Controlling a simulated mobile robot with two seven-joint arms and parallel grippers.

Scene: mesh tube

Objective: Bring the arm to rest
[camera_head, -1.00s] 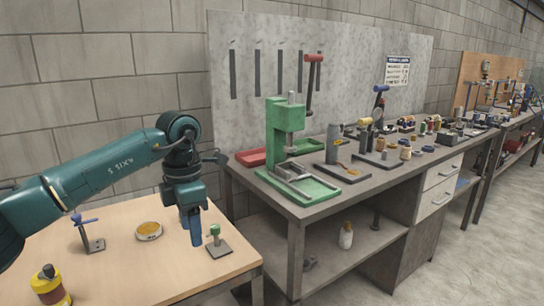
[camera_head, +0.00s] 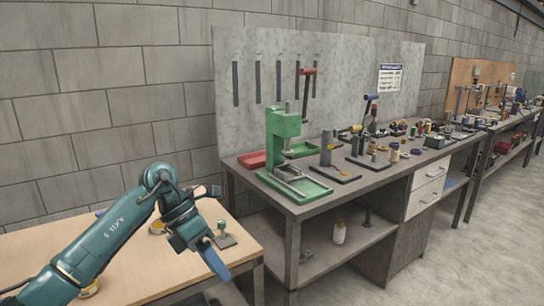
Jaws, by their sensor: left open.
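My left arm (camera_head: 108,238) comes in from the lower left over the light wooden table (camera_head: 30,250). Its gripper (camera_head: 217,266) points down and to the right, with a blue finger near the table's right edge. The gripper is open and I see nothing between its fingers. My right gripper is out of view.
A yellow-topped round dish (camera_head: 157,228) and a yellow container (camera_head: 90,290) are partly hidden behind my arm. To the right, a grey workbench (camera_head: 297,213) carries a green press (camera_head: 280,135), a red tray (camera_head: 252,160) and several small tools. Open floor lies at the lower right.

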